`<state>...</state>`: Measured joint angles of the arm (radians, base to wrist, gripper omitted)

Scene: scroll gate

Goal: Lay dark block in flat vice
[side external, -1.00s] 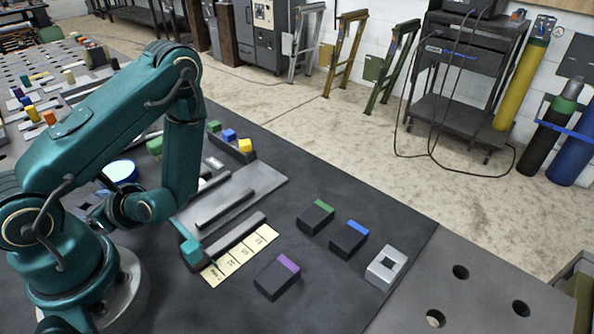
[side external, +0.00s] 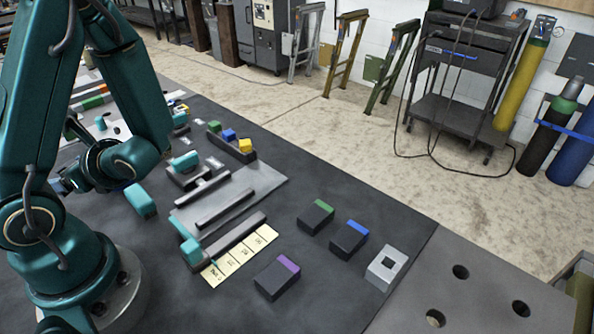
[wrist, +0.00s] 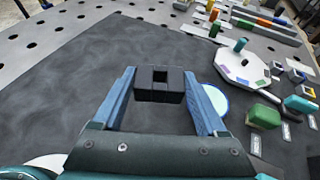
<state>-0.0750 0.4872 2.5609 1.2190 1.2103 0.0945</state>
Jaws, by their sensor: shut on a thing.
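In the wrist view, my gripper (wrist: 160,74) has its two blue fingers closed on a dark block (wrist: 172,97). In the side view my gripper is at the left, partly hidden behind the arm, and the held block cannot be made out. A grey plate with dark parallel rails (side external: 272,183) lies mid-table, right of the gripper. A dark holder with a teal top (side external: 186,163) stands beyond it. I cannot tell for sure which fixture is the flat vice.
Dark blocks with green (side external: 316,216), blue (side external: 349,239) and purple (side external: 277,278) stripes lie at the right. A grey piece with a square hole (side external: 387,267) lies near the edge. A teal piece (side external: 140,200) is near the arm. The wrist view shows a white octagonal plate (wrist: 232,64).

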